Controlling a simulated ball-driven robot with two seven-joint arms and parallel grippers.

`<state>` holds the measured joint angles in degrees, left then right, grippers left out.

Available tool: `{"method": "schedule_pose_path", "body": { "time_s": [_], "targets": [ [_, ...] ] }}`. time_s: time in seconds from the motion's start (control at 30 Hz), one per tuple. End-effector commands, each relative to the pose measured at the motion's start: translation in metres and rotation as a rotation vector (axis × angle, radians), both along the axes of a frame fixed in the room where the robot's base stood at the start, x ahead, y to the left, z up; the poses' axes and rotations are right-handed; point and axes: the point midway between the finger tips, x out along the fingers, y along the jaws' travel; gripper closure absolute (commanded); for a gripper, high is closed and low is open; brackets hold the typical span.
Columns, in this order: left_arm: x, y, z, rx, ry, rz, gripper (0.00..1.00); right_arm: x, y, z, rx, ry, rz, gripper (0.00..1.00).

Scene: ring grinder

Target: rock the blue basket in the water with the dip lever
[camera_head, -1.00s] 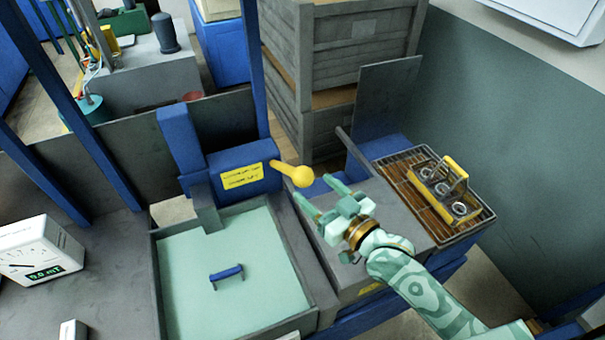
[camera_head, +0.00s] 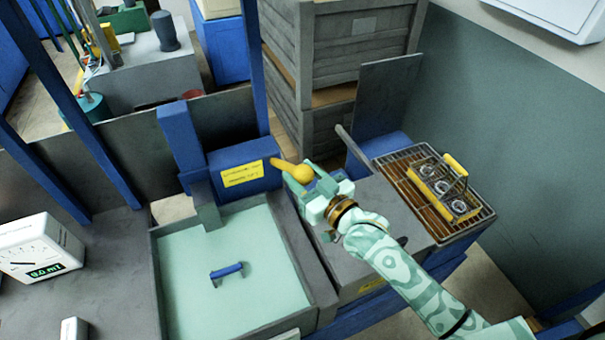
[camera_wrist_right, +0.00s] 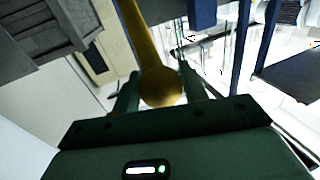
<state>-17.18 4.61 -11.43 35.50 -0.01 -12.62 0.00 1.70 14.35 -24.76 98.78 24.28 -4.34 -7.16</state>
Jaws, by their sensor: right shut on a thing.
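The dip lever (camera_head: 290,168) is a yellow rod with a ball end, sticking out of a blue housing with a yellow label. My right gripper (camera_head: 301,182) is shut on the lever's ball end. In the right wrist view the lever's ball (camera_wrist_right: 160,88) sits between the two fingers. The blue basket's handle (camera_head: 227,271) shows above the pale green water in the grey tank (camera_head: 318,296); the rest of the basket is hidden under the water. My left gripper is out of view.
A wire rack (camera_head: 420,215) at the right holds a yellow-handled basket (camera_head: 443,190) with several rings. A meter (camera_head: 38,248) stands at the left. Grey crates (camera_head: 345,45) stand behind. A blue post (camera_head: 255,70) rises behind the lever housing.

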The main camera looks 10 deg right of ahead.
Motion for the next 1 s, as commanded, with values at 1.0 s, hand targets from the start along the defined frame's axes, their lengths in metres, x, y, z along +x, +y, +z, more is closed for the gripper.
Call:
{"method": "schedule_pose_path", "body": {
  "time_s": [1.0],
  "targets": [
    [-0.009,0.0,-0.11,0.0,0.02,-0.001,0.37,-0.052,-0.01,-0.104,0.044,-0.231,0.001,0.98]
  ]
}}
